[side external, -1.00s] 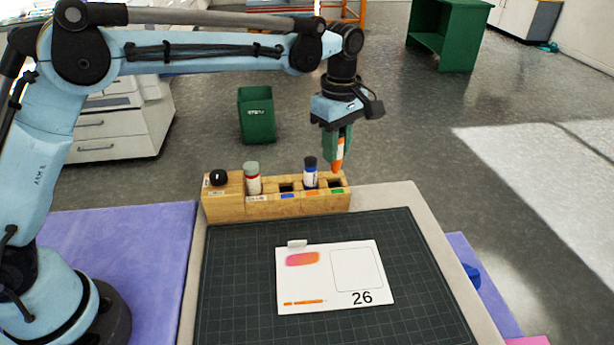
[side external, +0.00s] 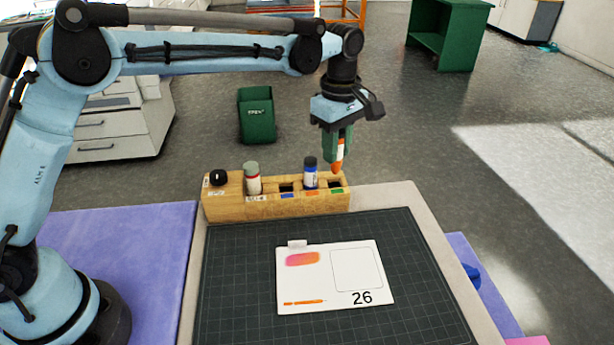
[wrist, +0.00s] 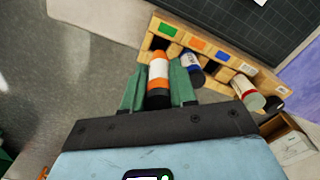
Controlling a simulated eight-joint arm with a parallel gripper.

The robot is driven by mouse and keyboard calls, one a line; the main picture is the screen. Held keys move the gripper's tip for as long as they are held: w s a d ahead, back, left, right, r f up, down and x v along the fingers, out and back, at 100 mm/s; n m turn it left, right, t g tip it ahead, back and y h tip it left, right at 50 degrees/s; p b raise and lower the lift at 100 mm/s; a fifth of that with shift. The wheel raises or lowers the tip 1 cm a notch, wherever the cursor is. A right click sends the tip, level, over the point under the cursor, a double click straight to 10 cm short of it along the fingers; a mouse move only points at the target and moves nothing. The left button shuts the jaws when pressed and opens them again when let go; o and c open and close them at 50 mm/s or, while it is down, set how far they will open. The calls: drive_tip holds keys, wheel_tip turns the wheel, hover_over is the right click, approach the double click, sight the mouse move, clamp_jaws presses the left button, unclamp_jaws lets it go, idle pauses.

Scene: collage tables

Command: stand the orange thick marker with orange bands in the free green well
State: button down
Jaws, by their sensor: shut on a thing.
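My gripper (side external: 338,146) is shut on the orange marker (side external: 338,158), which hangs upright above the right end of the wooden holder (side external: 240,207). In the wrist view the marker (wrist: 158,75), orange with a white band and a dark end, sits between the green fingers (wrist: 160,92). The green-labelled well (side external: 335,184) at the holder's right end is empty, just below the marker's tip. A blue-and-white marker (side external: 310,175) with a dark cap stands in the orange-labelled well beside it. The blue-labelled well (side external: 287,187) is empty.
A white marker with a grey top and red band (side external: 252,180) and a black-topped item (side external: 217,178) stand in the holder's left part. A white card (side external: 335,285) marked 26 lies on the dark cutting mat (side external: 235,290) in front.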

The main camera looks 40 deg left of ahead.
sight(335, 169)
drive_tip(key=shift+f, duration=0.6)
drive_tip(key=shift+f, duration=0.3)
drive_tip(key=shift+f, duration=1.2)
idle(0.3)
drive_tip(key=shift+f, duration=0.2)
drive_tip(key=shift+f, duration=0.2)
idle(0.4)
drive_tip(key=shift+f, duration=0.3)
drive_tip(key=c, duration=0.8)
unclamp_jaws()
